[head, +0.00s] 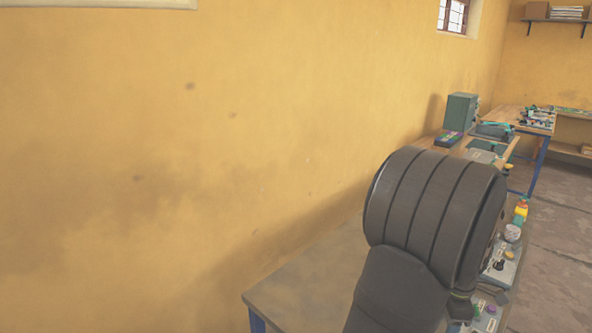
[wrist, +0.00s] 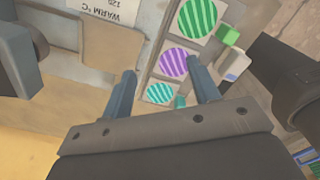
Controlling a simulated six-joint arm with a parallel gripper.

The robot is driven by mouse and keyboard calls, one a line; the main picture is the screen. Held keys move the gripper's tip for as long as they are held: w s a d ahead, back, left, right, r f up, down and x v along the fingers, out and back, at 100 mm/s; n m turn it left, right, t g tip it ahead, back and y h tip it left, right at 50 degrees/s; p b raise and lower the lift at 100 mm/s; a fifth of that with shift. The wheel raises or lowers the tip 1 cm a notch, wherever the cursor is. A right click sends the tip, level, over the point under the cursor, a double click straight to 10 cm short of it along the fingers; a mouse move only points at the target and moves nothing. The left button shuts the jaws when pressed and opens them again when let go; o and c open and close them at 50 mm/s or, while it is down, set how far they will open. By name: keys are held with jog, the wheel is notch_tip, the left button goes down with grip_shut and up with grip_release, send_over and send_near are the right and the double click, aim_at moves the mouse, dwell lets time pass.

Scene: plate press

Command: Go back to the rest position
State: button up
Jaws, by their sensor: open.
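In the wrist view, my gripper (wrist: 162,70) is open, with its two blue-grey fingers apart and nothing seen held between them. Beyond the fingers is a row of striped discs on pale squares: a green disc (wrist: 197,17), a purple disc (wrist: 173,62) and a teal disc (wrist: 160,93). A grey panel with a white label (wrist: 105,10) reading "WARM °C" and "120" lies left of them. In the head view, my dark arm covers much of the bench, and I cannot make out the gripper's fingers there.
The bench (head: 290,291) runs along the yellow wall (head: 200,150); its near left corner is bare. A green box (head: 460,112) stands farther along. A yellow and red button (head: 521,211) is at the right edge. A small green block (wrist: 228,35) is near the green disc.

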jog(key=shift+w+f+n, duration=0.1)
jog(key=shift+w+n, duration=0.4)
jog(key=shift+w, duration=1.3)
jog(key=o, duration=1)
jog(key=shift+c, duration=0.2)
jog(key=w+a+r+m+h, duration=0.1)
jog(key=w+r+m+h, duration=0.25)
jog(key=r+m, duration=1)
jog(key=w+a+r+m+h, duration=0.1)
jog(key=w+r+m+h, duration=0.35)
jog(key=m, duration=1.65)
jog(key=d+f+y, duration=0.1)
jog(key=d+f, duration=0.4)
jog(key=f, duration=0.1)
jog(key=shift+d+f, duration=0.35)
jog(key=shift+d, duration=0.05)
